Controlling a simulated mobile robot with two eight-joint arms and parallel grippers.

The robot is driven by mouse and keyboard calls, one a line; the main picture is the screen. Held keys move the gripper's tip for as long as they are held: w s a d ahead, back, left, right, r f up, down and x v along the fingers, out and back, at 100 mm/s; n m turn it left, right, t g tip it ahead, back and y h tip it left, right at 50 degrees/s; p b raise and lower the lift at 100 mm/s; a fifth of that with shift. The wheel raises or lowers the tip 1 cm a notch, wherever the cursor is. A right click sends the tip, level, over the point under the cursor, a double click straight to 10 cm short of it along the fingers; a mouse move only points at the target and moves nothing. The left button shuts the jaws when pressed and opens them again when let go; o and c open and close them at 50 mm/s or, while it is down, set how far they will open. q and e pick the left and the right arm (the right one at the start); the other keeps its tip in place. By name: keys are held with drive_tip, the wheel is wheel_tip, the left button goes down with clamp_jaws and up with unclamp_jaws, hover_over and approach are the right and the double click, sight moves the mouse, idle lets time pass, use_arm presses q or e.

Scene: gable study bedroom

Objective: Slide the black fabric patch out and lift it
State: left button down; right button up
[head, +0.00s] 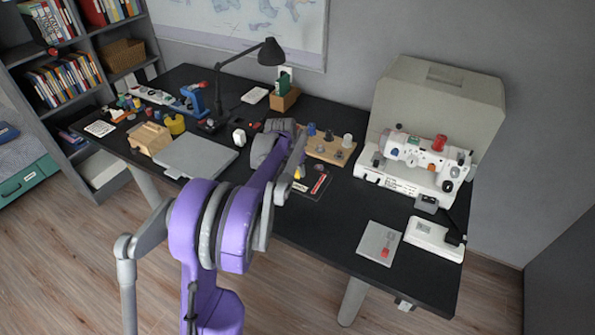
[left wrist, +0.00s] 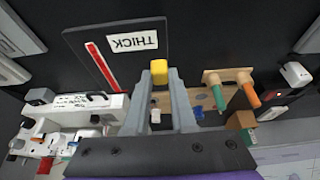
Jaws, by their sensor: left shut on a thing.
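The black fabric patch (left wrist: 92,39) is a dark square with a red stripe and a white label reading THICK. It also shows in the head view (head: 313,191) near the table's front edge, partly behind my arm. My left gripper (left wrist: 159,78) is shut on a small yellow tab (left wrist: 159,69) at the patch's edge. In the head view the left gripper (head: 297,172) is over the table, and yellow shows at its tips. I cannot tell whether the patch lies on the table or is slightly raised. My right gripper is not in view.
A wooden board with several spools (head: 331,149) stands just behind the patch. A white sewing machine (head: 415,165) is to the right, with a grey plate (head: 379,242) in front. A closed grey laptop-like slab (head: 196,155) lies left. The black tabletop (head: 335,215) is clear right of the patch.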

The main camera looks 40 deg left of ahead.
use_arm(q)
drive_tip(key=shift+r+p, duration=0.7)
drive_tip(key=shift+r, duration=0.6)
